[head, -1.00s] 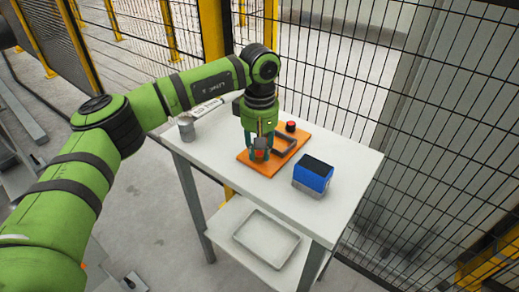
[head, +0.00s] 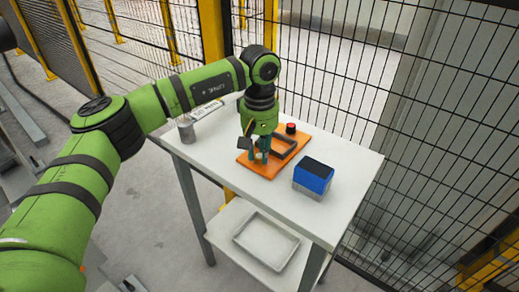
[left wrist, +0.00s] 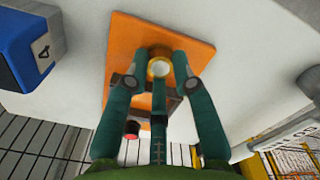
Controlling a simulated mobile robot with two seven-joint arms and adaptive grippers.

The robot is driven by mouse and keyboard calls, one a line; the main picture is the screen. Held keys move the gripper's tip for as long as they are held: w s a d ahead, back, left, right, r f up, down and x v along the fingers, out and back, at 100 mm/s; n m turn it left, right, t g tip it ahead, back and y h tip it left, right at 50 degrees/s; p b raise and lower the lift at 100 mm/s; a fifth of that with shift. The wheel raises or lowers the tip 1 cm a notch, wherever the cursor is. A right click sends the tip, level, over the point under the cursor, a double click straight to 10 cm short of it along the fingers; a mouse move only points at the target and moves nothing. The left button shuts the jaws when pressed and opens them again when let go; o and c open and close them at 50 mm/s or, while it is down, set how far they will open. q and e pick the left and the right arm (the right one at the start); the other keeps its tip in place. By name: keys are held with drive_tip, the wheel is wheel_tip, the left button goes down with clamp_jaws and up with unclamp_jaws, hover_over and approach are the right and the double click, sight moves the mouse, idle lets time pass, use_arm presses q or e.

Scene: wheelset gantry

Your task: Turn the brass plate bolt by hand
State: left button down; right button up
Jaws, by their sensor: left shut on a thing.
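The brass plate bolt (left wrist: 159,68) shows in the left wrist view as a round, light-topped head on the orange plate (left wrist: 190,50). My left gripper (left wrist: 160,60) points down with its dark green fingers around the bolt head and is shut on it. My right gripper is in neither view.
A dark handle (head: 286,149) and a red button (head: 291,127) are on the plate's far part. A blue box (head: 313,177) stands to the right, a grey cup (head: 186,130) to the left. A tray (head: 266,242) is on the lower shelf; mesh fencing stands behind.

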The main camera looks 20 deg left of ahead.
sight(259, 156)
use_arm(q)
drive_tip(key=shift+w+r, duration=0.15)
drive_tip(key=shift+r, duration=0.25)
drive_tip(key=c, duration=1)
unclamp_jaws()
drive_tip(key=shift+f, duration=0.15)
drive_tip(key=r, duration=1.2)
drive_tip(key=shift+s+r, duration=0.1)
drive_tip(key=shift+s, duration=0.1)
